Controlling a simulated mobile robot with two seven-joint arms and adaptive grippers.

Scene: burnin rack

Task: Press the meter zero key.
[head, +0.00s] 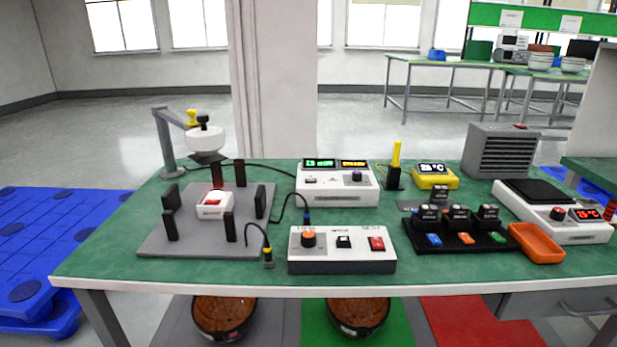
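A small yellow box with a lit white-on-black display (432,176) stands at the back right of the green bench and looks like a meter. A white box with green and yellow displays (337,190) stands at the back middle, with a small dark key and a dark knob on its face. No readable zero label shows, so I cannot tell which key is the zero key. Neither gripper is in view.
A grey plate (170,241) with black posts and a red-switched white block fills the left. A black tray (455,246), an orange dish (537,244), a white hotplate unit (575,230) and a grey vented box (497,150) crowd the right. Cables cross the middle.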

